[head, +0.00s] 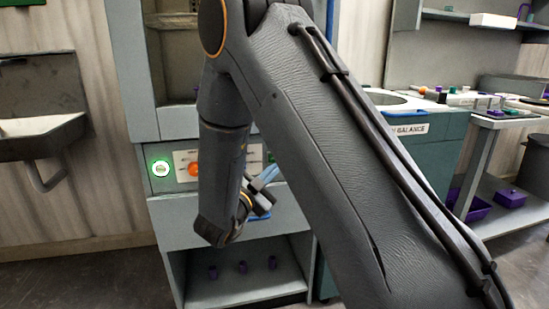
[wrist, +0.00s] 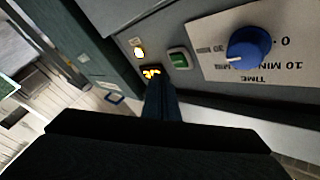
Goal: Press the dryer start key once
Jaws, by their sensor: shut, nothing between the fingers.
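The dryer's control panel shows in the wrist view, upside down. On it are a blue knob (wrist: 248,47) on a white plate marked TIME, a green rectangular key (wrist: 179,59), a small dark piece with a glowing orange face (wrist: 151,71), and a round pale-yellow lit button (wrist: 139,52). I cannot read which is the start key. My gripper (wrist: 157,86) is shut and empty, its tips right by the orange-lit piece; I cannot tell if they touch. In the head view my gripper (head: 267,176) is in front of the cabinet's panel, partly hidden by my arm.
The head view shows a green-ringed round button (head: 160,168) and an orange knob (head: 194,169) left of my arm. A lower shelf (head: 240,290) holds small purple pieces. A sink (head: 40,135) is at left, and a bench marked BALANCE (head: 425,145) at right.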

